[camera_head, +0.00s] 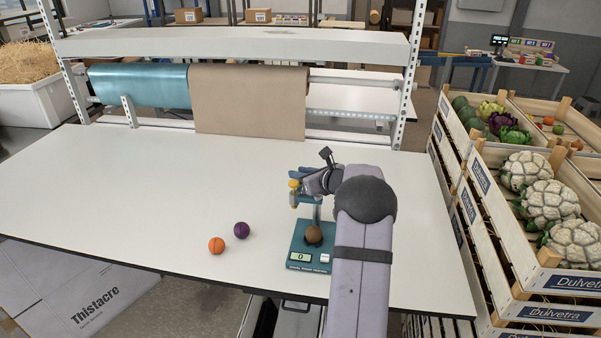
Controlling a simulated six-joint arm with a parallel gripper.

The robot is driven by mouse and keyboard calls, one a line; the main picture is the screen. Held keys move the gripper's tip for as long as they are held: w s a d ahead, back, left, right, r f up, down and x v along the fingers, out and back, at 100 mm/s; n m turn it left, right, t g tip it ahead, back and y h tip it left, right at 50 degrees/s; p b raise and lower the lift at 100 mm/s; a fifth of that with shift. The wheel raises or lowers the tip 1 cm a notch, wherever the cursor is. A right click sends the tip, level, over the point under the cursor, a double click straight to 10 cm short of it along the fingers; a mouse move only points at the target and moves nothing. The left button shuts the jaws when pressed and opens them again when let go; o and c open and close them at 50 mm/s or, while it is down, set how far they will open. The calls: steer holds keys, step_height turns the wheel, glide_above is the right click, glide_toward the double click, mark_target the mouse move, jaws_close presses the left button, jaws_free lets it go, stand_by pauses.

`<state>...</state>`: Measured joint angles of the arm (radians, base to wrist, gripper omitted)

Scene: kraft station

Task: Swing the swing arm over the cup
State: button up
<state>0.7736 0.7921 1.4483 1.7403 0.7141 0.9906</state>
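A teal device (298,256) with a small display on its front stands on the white table, right of the middle. A round brown thing (314,235) sits on its base; I cannot tell whether it is the cup or a ball in a cup. A teal post (317,212) rises behind it. A yellow-topped part (294,184), perhaps the end of the swing arm, is up to the left of the post. My gripper (299,190) is beside this part, above and behind the base. My arm covers the device's right side, and the fingers are too small to read.
An orange ball (217,246) and a purple ball (241,230) lie on the table (120,190) left of the device. A rack with a brown paper roll (248,100) is at the back. Vegetable crates (500,235) stand to the right. The table's left part is clear.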

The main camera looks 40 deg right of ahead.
steer(key=shift+c, duration=0.7)
jaws_close()
steer(key=shift+a, duration=0.1)
steer(key=s+a+n+g+y+p, duration=0.2)
steer(key=a+n+g+y, duration=0.1)
steer(key=a+n+y, duration=0.3)
steer(key=shift+s+n+g+y, duration=0.15)
steer(key=shift+n+g+y, duration=0.25)
steer(key=shift+n+y, duration=1.05)
steer(key=shift+s+a+y, duration=0.1)
steer(key=shift+s+y, duration=0.05)
steer(key=shift+y, duration=0.2)
